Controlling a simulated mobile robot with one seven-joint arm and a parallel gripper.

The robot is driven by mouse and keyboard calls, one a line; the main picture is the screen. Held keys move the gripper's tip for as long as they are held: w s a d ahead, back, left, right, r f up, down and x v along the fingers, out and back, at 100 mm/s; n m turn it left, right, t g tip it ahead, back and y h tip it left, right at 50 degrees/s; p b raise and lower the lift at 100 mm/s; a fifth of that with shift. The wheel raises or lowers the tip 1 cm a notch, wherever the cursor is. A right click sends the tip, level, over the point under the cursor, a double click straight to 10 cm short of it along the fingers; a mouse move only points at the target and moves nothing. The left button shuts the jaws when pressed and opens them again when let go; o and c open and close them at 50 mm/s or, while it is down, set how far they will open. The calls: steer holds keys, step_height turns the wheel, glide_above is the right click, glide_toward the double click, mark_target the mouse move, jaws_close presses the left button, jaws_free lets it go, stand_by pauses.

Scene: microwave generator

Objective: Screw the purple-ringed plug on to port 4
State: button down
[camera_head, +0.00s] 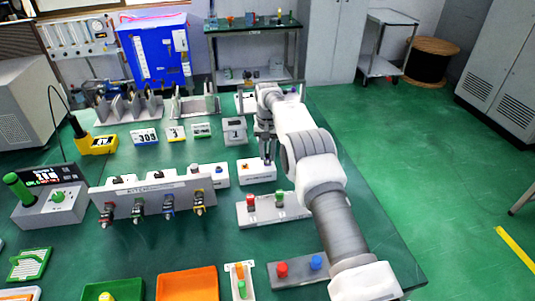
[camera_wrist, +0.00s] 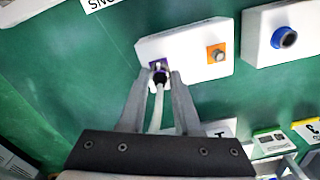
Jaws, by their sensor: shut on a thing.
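My gripper (camera_wrist: 159,76) is shut on a dark plug (camera_wrist: 160,78) with a pale cable running back between the fingers. The plug's front end is at the purple-marked port (camera_wrist: 157,65) on a white box (camera_wrist: 190,57); I cannot tell whether it is seated or only touching. A purple ring on the plug cannot be told apart from the purple port plate. In the head view my gripper (camera_head: 267,158) points down at the white box (camera_head: 258,176), and the plug is hidden there. No port number is legible.
An orange-marked port (camera_wrist: 216,53) is on the same box. A white box with a blue-ringed port (camera_wrist: 285,38) stands beside it. A grey panel (camera_head: 150,197) with several coloured connectors stands to the left. A block with red and green knobs (camera_head: 262,213) lies in front.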

mark_target(268, 153)
steer(key=n, duration=0.6)
steer(key=shift+n, duration=0.3)
steer(key=n, duration=0.5)
steer(key=shift+n, duration=0.3)
steer(key=c, duration=0.6)
jaws_free()
step_height(268, 153, up, 18)
steer(key=p, duration=0.6)
steer(key=shift+f, duration=0.25)
steer(key=shift+r, duration=0.1)
